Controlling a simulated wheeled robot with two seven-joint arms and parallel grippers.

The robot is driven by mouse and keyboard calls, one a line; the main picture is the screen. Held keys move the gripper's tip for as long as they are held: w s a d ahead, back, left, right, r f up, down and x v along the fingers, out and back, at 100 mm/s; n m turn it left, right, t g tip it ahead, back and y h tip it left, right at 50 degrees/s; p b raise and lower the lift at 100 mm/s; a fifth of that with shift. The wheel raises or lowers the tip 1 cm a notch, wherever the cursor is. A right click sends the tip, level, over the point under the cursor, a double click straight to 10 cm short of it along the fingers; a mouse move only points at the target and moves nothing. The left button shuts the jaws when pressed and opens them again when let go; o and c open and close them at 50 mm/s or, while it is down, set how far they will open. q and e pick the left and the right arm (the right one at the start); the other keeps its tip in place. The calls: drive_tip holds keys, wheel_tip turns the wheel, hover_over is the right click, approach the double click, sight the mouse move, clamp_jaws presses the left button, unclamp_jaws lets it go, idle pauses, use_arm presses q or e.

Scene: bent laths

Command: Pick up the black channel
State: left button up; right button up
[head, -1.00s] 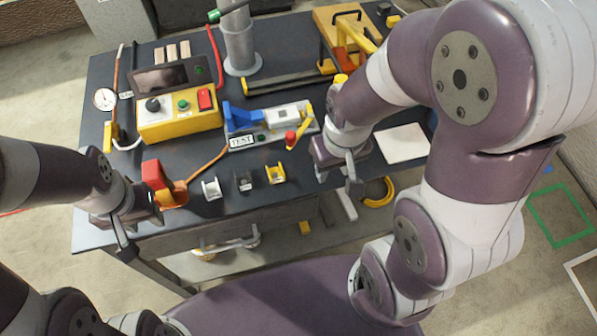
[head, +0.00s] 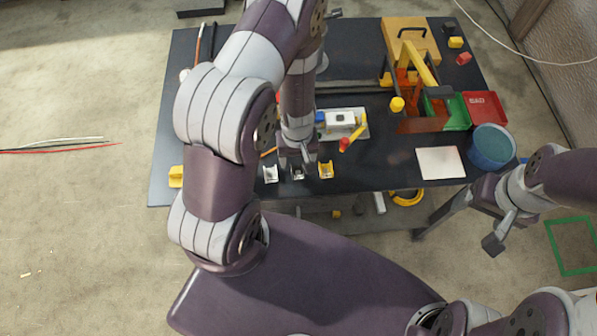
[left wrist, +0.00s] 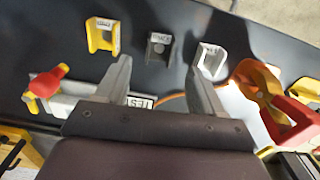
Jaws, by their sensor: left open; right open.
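The black channel (head: 298,174) is small and stands on the dark table near its front edge, partly hidden by my left gripper (head: 297,160) in the head view. In the left wrist view the black channel (left wrist: 159,47) shows whole, with a label, ahead of the gap between the fingers. My left gripper (left wrist: 160,75) is open and empty, its fingertips pointing at the channels. A white channel (left wrist: 210,60) and a yellow channel (left wrist: 103,35) stand on either side of the black one. My right gripper (head: 500,233) is open and empty, off the table's right front.
A test fixture (head: 342,122) with a red-and-yellow lever stands behind the channels. To the right are a white square (head: 440,163), a blue bucket (head: 491,147), a green tray (head: 452,112) and a red BAD tray (head: 484,109). An orange-red clamp (left wrist: 262,90) stands beside the white channel.

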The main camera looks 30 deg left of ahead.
sight(298, 172)
use_arm(q)
wheel_tip(298, 172, down, 4)
drive_tip(key=shift+s+d+f+b, duration=0.1)
drive_tip(key=shift+d+f+b, duration=0.1)
drive_tip(key=shift+b, duration=0.3)
drive_tip(key=shift+a+f, duration=0.1)
drive_tip(key=shift+f, duration=0.4)
drive_tip(key=c, duration=1.1)
drive_tip(key=shift+r, duration=0.1)
